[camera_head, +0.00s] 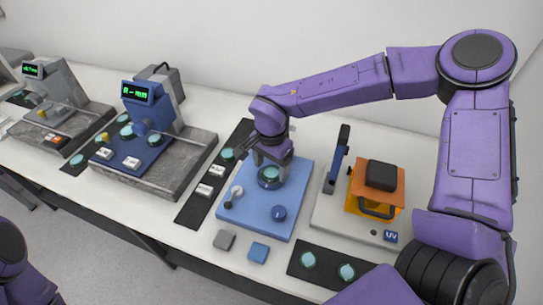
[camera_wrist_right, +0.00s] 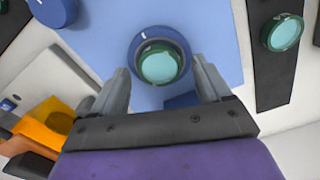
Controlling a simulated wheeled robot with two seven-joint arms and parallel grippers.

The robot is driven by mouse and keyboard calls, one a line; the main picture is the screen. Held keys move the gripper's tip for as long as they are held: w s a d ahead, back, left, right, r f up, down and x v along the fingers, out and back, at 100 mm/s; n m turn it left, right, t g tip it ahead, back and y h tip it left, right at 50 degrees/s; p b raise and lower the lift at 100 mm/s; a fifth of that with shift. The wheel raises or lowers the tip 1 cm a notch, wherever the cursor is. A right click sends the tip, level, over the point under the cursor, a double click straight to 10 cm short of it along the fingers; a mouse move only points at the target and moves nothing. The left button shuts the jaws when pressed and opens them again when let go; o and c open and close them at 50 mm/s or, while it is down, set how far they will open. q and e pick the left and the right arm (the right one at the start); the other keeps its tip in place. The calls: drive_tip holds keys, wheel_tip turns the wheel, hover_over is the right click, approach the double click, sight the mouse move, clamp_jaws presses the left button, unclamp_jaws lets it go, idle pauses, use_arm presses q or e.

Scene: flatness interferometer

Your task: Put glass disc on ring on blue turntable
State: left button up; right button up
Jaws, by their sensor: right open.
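A teal glass disc (camera_wrist_right: 159,64) lies within the dark ring of the blue turntable (camera_wrist_right: 146,34), which has a white mark on its rim. In the head view the disc (camera_head: 270,173) and turntable (camera_head: 268,184) sit on a light blue base plate (camera_head: 248,219). My right gripper (camera_wrist_right: 161,68) is open, its two fingers apart on either side of the turntable, with nothing visibly gripped. In the head view my right gripper (camera_head: 270,160) is just above the turntable and partly covers it. Whether the disc lies fully flat is hard to tell. My left gripper is not in view.
An orange UV unit (camera_head: 358,208) stands to the right. Black mats with discs lie at left (camera_head: 192,213) and front (camera_head: 326,276).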

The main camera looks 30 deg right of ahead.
sight(271, 172)
wheel_tip(271, 172, up, 12)
drive_tip(key=shift+f+b, duration=0.25)
drive_tip(key=shift+b, duration=0.1)
